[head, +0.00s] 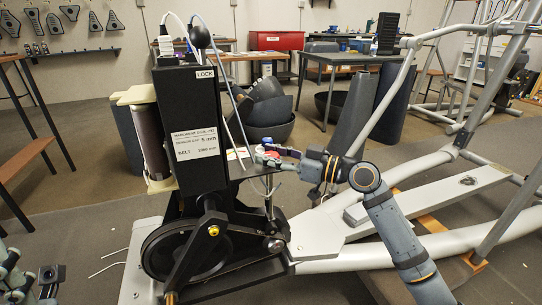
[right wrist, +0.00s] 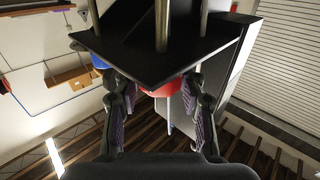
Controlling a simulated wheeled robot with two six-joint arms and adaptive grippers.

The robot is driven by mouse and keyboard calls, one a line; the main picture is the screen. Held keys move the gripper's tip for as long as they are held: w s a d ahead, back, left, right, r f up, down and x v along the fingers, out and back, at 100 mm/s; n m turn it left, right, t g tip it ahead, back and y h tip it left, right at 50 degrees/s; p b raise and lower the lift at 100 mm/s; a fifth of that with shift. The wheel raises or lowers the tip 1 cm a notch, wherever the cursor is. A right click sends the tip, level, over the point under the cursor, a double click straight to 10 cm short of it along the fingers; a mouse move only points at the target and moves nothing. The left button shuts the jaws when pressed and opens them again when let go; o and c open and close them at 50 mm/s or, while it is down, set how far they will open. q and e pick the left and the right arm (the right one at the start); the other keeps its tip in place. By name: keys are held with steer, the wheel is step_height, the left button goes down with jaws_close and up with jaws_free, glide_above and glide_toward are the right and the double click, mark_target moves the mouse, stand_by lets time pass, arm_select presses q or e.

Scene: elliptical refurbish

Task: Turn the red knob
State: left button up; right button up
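The red knob (right wrist: 168,86) shows in the right wrist view under a dark flat plate, which hides its upper part. My right gripper (right wrist: 158,92) has its two fingers spread, one on each side of the knob. I see a gap at the left finger; whether the right finger touches is unclear.
The housing stands above a black pulley wheel (head: 188,250) on the elliptical's frame. A thin cable loops down beside my right gripper. Grey frame tubes (head: 440,160) run along the right. Behind are dark bins (head: 268,108), a work table (head: 350,60) and a red cabinet (head: 277,40).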

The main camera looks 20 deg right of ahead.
mark_target(271, 154)
steer(key=shift+o, duration=1.4)
steer(key=shift+r, duration=0.1)
step_height(271, 154, up, 10)
steer(key=shift+f, duration=0.1)
